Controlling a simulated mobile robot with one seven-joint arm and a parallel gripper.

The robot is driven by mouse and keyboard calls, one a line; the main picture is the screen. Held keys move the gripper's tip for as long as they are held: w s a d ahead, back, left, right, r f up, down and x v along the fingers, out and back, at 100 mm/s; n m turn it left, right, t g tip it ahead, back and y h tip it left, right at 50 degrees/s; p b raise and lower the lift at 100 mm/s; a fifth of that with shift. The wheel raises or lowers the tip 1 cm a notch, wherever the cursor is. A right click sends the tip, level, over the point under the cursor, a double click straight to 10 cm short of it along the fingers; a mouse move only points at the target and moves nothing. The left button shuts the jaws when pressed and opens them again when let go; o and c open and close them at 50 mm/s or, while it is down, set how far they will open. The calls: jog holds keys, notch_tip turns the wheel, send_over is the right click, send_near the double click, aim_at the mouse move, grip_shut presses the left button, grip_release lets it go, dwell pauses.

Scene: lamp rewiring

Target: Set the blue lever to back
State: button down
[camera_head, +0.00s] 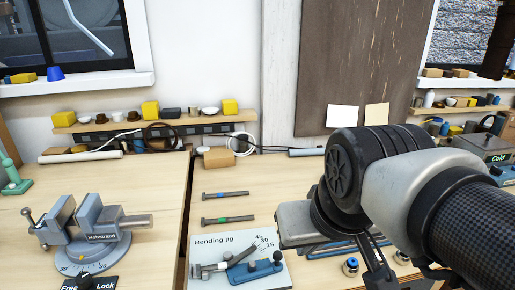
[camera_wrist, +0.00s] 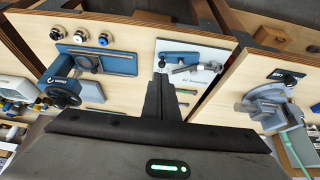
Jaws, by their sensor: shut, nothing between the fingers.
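The bending jig (camera_head: 218,268) is a pale labelled plate at the front centre, bearing a blue bar (camera_head: 255,270) with dark knobs and a grey arm beside it. I cannot tell for sure whether this blue bar is the blue lever. The jig plate also shows in the wrist view (camera_wrist: 208,76), with its blue part (camera_wrist: 176,54) close to the fingers. My gripper (camera_head: 376,262) is right of the jig in the head view, pointing down. In the wrist view its dark fingers (camera_wrist: 160,78) are shut together and empty. They overlap the jig's edge in the picture; contact cannot be told.
A grey vise (camera_head: 92,228) with a Free/Lock plate (camera_head: 90,283) stands on the left bench. Two bolts (camera_head: 226,219) lie behind the jig. A blue machine with a black handwheel (camera_wrist: 62,92) and small round fittings (camera_wrist: 80,37) sit on the jig's other side.

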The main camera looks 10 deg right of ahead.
jog(key=w+d+m+g+p, duration=0.2)
jog(key=w+m+g+p, duration=0.35)
jog(key=w, duration=1.25)
jog(key=f+p, duration=0.1)
jog(key=f, duration=0.4)
jog(key=w+f+g+p, duration=0.1)
jog(key=f, duration=0.5)
jog(key=w+f+g+y+p, duration=0.1)
jog(key=f, duration=0.4)
jog(key=shift+w+d+f+g+p, duration=0.1)
jog(key=shift+f+g+p, duration=0.15)
jog(key=shift+f+p, duration=0.1)
jog(key=s, duration=0.1)
jog(key=s+a, duration=0.1)
jog(key=s, duration=0.1)
jog(key=shift+a+r, duration=0.15)
jog(key=shift+a, duration=0.1)
jog(key=shift+s+a, duration=0.1)
jog(key=shift+s, duration=0.15)
